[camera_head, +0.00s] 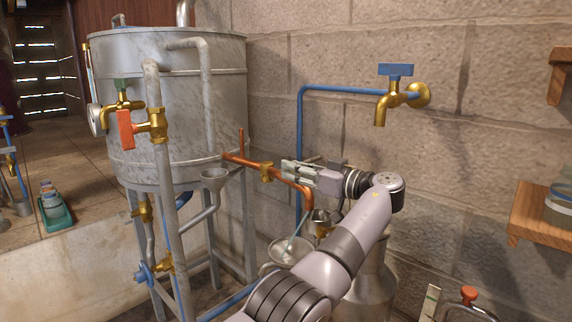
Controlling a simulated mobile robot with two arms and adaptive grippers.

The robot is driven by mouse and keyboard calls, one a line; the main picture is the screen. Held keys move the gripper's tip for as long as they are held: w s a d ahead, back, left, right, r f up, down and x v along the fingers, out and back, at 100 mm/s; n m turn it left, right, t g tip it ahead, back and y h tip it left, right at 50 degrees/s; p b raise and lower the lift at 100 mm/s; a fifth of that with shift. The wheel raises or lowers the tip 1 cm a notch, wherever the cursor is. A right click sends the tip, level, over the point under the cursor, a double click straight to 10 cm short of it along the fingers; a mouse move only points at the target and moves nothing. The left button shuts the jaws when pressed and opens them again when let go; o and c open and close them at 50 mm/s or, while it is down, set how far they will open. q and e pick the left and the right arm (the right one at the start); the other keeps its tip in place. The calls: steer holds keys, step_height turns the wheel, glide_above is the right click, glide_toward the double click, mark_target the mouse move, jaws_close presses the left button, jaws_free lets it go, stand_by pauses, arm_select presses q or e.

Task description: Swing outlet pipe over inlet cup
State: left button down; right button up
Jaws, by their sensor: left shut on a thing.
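My left gripper (288,170) is shut on the pipe just past the joint, near the bend. A small metal cup with a brass part below it, which looks like the inlet cup (320,217), is close to the pipe's down-turned end. The pipe end shows at the cup's left edge; I cannot tell whether it is right above the opening. My arm hides part of the area below. My right gripper is not in view.
A wide funnel (290,250) and a milk can (370,290) are below the cup. A blue-handled wall tap (396,90) and a wooden shelf (540,212) are right.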

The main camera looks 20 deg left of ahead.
arm_select(q)
steer(key=shift+f, duration=0.15)
steer(key=c, duration=1.3)
jaws_free()
steer(key=v, duration=0.7)
steer(key=shift+d, duration=0.25)
steer(key=shift+s, duration=0.1)
steer(key=shift+c, duration=0.2)
